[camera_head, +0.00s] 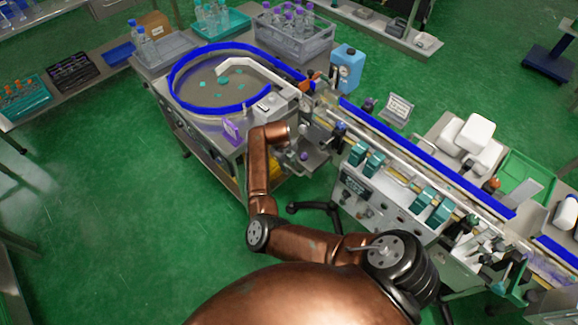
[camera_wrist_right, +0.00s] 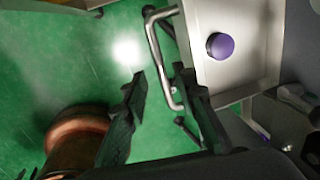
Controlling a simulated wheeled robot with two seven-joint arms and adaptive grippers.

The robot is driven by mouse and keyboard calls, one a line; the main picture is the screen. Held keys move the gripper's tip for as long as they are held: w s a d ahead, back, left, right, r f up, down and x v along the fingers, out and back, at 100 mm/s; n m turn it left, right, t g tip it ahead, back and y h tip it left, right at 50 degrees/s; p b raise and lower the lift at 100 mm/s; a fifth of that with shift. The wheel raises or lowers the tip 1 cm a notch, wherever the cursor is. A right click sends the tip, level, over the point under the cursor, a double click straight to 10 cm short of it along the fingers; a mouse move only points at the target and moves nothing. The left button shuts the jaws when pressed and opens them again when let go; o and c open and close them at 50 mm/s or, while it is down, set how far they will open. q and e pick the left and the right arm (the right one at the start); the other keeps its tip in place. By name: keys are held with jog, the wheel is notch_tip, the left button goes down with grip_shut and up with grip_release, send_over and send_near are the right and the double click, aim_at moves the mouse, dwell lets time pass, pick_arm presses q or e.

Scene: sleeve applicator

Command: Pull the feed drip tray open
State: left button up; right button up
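The feed drip tray (camera_wrist_right: 245,70) is a pale grey metal piece with a purple round cap on it, at the upper right of the right wrist view. A bent silver bar handle (camera_wrist_right: 155,45) stands out from its left edge. My right gripper (camera_wrist_right: 160,78) is open, with its two dark fingers on either side of the handle's lower part. The right finger is close to the bar; I cannot tell whether it touches. In the head view the grey tray (camera_head: 316,152) shows beside my right wrist, and the fingers are hard to make out. My left gripper is out of view.
The round feed table (camera_head: 215,112) with a blue rim stands left of the tray. A conveyor (camera_head: 420,165) with blue rails runs to the right. A dark wheeled stool base (camera_head: 318,210) stands below. Green floor (camera_head: 130,220) is free at left.

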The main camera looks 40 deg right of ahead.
notch_tip(320, 180, up, 12)
jog(key=a, duration=0.2)
jog(key=shift+s+a+f, duration=0.15)
jog(key=shift+a+f, duration=0.05)
jog(key=shift+f, duration=0.15)
